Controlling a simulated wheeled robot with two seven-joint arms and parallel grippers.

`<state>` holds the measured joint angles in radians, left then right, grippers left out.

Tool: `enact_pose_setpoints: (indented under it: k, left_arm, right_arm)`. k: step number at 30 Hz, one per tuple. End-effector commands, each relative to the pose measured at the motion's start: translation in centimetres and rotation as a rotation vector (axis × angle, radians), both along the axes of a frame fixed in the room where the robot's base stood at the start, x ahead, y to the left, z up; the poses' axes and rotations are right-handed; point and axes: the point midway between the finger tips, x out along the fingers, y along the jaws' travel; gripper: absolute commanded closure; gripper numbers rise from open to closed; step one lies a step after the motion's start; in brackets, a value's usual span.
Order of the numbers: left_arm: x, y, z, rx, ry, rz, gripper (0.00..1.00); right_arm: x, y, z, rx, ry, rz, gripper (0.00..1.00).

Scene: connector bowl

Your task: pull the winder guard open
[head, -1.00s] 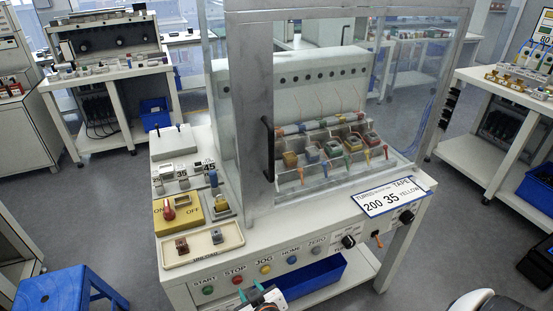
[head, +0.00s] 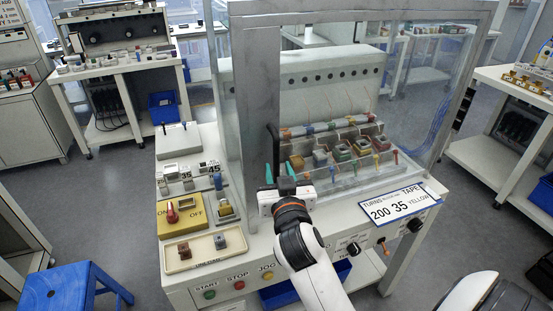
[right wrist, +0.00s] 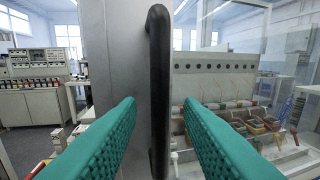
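The winder guard is a clear panel in a grey metal frame (head: 255,90) at the front of the winder, and it looks closed. Its black upright handle (head: 273,140) is on the left post of the frame. It also shows in the right wrist view (right wrist: 159,80), running from top to bottom. My right gripper (head: 280,170) is at the lower part of the handle. Its green fingers (right wrist: 160,104) are open, one on each side of the handle, with gaps on both sides. My left gripper is not in view.
Behind the guard are several coloured bobbins (head: 342,150). Below are a yellow ON/OFF switch box (head: 188,224), a cream tray (head: 174,263) and a row of buttons. A label plate (head: 395,203) is at the right. A blue stool (head: 65,290) stands at lower left.

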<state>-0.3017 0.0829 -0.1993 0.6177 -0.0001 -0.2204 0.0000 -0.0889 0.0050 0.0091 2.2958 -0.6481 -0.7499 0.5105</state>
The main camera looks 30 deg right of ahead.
Motion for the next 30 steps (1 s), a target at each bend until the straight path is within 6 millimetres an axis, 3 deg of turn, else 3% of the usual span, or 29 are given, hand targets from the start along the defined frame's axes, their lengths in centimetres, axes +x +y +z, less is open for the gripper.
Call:
enact_pose_setpoints:
  k: [7, 18, 24, 30]
  left_arm:
    - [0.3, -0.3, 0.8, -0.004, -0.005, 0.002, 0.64]
    - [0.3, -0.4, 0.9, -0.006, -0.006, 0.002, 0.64]
    - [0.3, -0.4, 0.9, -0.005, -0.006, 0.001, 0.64]
    - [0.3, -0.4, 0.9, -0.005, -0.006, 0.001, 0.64]
  right_arm:
    - [2.9, -1.4, 0.1, -0.001, 0.000, -0.001, 0.67]
    - [3.3, -1.6, 0.0, 0.000, 0.000, -0.001, 0.67]
    - [3.3, -1.6, 0.0, 0.000, 0.000, -0.001, 0.98]
    - [3.3, -1.6, -0.1, 0.000, 0.001, -0.001, 1.00]
